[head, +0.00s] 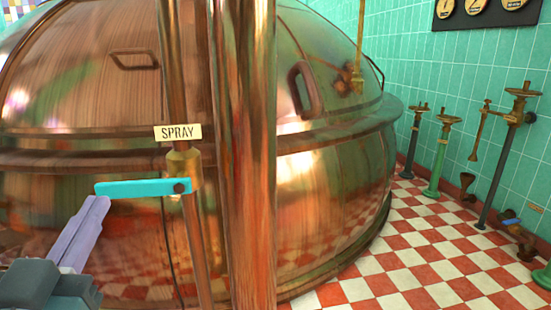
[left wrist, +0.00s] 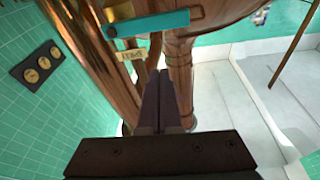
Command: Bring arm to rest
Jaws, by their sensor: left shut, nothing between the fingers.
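My left gripper (head: 98,200) comes in from the lower left with its lavender fingers closed together and nothing between them. Its tips are by the free left end of a turquoise lever (head: 140,188) on a thin copper pipe, just below it in the head view. In the left wrist view, the shut fingers (left wrist: 161,74) point toward the pipes, and the lever (left wrist: 150,23) lies above the tips with a visible gap. The lever is roughly level. My right gripper is not in view.
Valve stands (head: 440,150) line the green tiled wall at right. The checkered floor (head: 420,250) is open there.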

